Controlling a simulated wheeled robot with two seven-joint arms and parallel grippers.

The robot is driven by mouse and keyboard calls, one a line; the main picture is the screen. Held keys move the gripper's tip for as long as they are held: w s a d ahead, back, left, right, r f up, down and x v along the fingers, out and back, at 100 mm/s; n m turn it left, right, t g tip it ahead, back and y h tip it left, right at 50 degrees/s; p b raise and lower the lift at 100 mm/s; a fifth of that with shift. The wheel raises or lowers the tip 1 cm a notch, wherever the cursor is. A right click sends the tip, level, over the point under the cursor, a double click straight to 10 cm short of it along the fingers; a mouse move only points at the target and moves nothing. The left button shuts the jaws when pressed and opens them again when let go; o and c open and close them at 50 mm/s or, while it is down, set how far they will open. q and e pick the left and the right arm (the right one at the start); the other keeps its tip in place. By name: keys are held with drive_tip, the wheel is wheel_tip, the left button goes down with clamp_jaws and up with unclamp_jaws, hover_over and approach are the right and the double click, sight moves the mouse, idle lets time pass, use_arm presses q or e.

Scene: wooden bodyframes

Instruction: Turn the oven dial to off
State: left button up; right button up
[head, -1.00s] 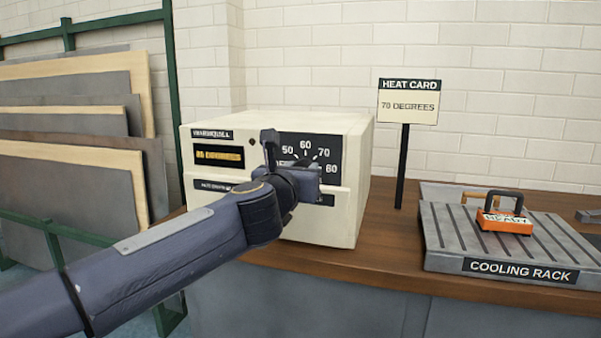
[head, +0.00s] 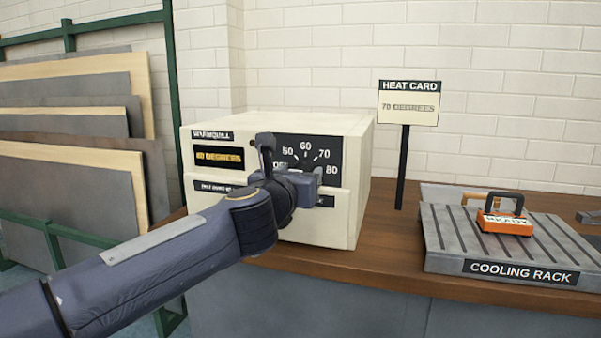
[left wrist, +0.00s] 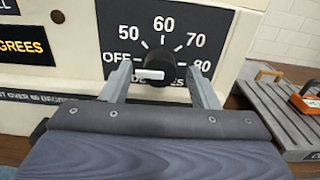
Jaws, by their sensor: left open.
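The cream oven (head: 345,215) stands on the counter with a black dial panel (head: 330,150) marked OFF, 50, 60, 70 and 80. In the left wrist view the round black dial (left wrist: 160,58) sits below the numbers. Its white pointer bar (left wrist: 148,75) lies nearly level and reaches left of the dial's middle, below the OFF mark. My left gripper (head: 312,180) is at the panel and hides the dial in the head view. Its open fingers (left wrist: 160,78) stand on either side of the dial; contact cannot be told. My right gripper is not in view.
A heat card sign (head: 408,105) reading 70 degrees stands right of the oven. A cooling rack (head: 440,240) with an orange handled block (head: 505,225) is farther right. Sheets in a green rack (head: 170,90) stand at the left. Bare counter lies before the oven.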

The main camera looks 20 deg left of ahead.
use_arm(q)
drive_tip(key=s, duration=0.6)
drive_tip(key=shift+s+p, duration=0.15)
drive_tip(key=shift+p, duration=0.15)
drive_tip(key=shift+a, duration=0.1)
drive_tip(key=s+a+f+m+g+h, duration=0.2)
drive_tip(key=s+f+m+g, duration=0.4)
drive_tip(key=s+f+m, duration=0.95)
drive_tip(key=s+a+f+m+g+h, duration=0.1)
drive_tip(key=s+f+m+g, duration=0.5)
drive_tip(key=s+f+m, duration=0.9)
wheel_tip(320, 180, up, 32)
drive_tip(key=w+m+p, duration=0.2)
drive_tip(key=m+p, duration=0.1)
drive_tip(key=p, duration=3)
drive_tip(key=shift+w+a+f+m, duration=0.15)
drive_tip(key=shift+w+f+m, duration=0.05)
drive_tip(key=shift+w+m, duration=0.2)
